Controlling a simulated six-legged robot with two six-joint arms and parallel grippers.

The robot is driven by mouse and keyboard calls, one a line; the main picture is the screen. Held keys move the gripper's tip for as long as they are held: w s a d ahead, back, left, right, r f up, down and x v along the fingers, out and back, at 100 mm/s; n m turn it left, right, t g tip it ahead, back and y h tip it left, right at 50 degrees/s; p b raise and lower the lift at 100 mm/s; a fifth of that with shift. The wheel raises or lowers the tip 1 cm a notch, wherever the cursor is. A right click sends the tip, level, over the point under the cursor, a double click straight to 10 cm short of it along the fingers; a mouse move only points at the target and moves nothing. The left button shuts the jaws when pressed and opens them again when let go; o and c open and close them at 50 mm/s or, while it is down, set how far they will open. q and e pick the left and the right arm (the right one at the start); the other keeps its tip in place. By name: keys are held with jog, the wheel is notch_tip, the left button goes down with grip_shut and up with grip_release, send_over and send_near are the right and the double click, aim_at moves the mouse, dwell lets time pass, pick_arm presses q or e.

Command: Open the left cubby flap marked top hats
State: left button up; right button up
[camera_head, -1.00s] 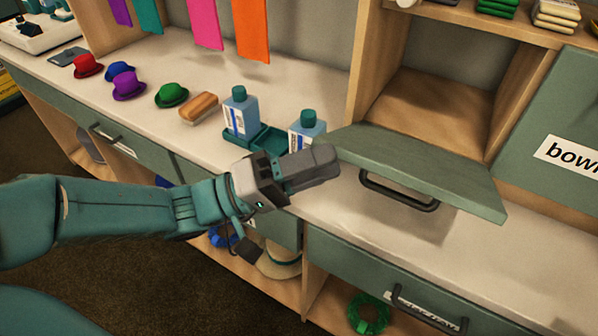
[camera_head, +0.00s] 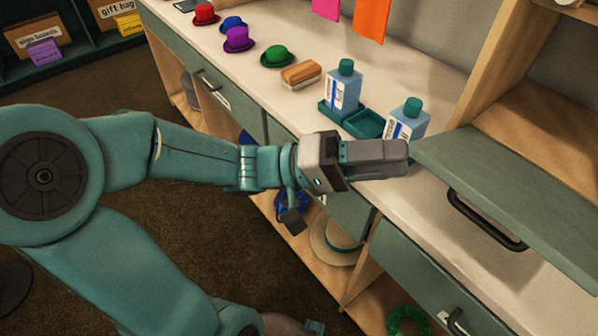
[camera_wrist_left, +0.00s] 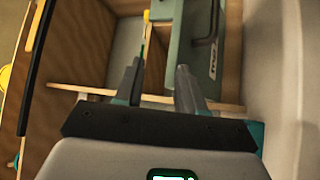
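The green cubby flap (camera_head: 520,190) stands swung out, nearly level, at the right of the head view. Its dark bar handle (camera_head: 487,222) hangs at the near side. The open wooden cubby (camera_head: 535,140) shows behind it. No "top hats" wording is visible on the flap. My left gripper (camera_head: 400,158) is beside the flap's left corner, over the counter edge; I cannot tell whether they touch. In the left wrist view its two fingers (camera_wrist_left: 158,66) are apart with nothing between them. My right gripper is out of view.
On the counter (camera_head: 425,78), two blue bottles (camera_head: 343,88) (camera_head: 408,120) stand at a green tray (camera_head: 362,124) close to my left gripper. A brush (camera_head: 300,74) and several small hats (camera_head: 238,40) lie farther left. Drawers with bar handles (camera_head: 213,91) are below.

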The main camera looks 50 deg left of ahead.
pick_arm(q)
jog(key=s+a+f+b, duration=0.6)
jog(key=a+f, duration=0.4)
jog(key=a, duration=0.2)
jog(key=shift+s+a, duration=0.15)
jog(key=shift+s, duration=0.4)
dwell(0.7)
dwell(0.5)
dwell(0.4)
